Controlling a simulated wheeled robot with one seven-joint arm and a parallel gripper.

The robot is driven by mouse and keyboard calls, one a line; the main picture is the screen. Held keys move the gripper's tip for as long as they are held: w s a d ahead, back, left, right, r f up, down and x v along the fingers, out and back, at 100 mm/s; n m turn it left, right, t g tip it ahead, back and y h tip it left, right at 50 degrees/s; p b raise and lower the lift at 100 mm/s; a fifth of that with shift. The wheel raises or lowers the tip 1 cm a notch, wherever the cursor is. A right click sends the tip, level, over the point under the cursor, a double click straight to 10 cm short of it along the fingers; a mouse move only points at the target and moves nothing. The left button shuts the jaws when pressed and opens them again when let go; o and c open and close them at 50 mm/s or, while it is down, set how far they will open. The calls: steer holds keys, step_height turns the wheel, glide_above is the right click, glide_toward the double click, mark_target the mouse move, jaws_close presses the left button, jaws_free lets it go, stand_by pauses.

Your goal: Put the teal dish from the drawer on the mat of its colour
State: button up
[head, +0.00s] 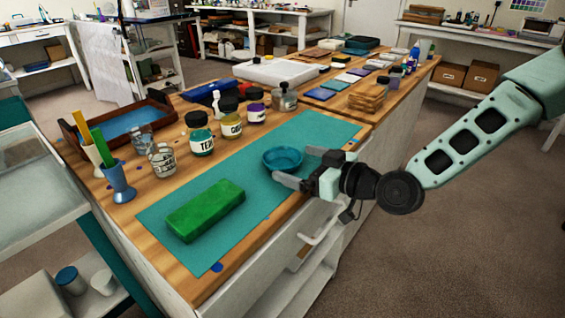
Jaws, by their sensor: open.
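The teal dish (283,158), a small round bowl, appears upright on the teal mat (160,213), near the mat's front edge. My gripper (295,165) comes in from the right, low over the worktop's front edge. Its two grey fingers are apart. The fingertips are close to the dish's near right side, and I cannot tell whether they touch it. A drawer front with a pale handle (323,224) is below the worktop edge, and it looks closed; its inside is not visible.
A green block (205,210) lies on the mat's left part. Labelled jars stand behind the mat, including a teal one (200,138). Cups (118,182) with sticks and a wooden tray (112,128) are at the left. The mat between block and dish is bare.

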mark_target(269, 153)
steer(key=x, duration=0.5)
steer(key=shift+a+r, duration=0.1)
steer(key=c, duration=1.1)
steer(key=shift+r, duration=0.1)
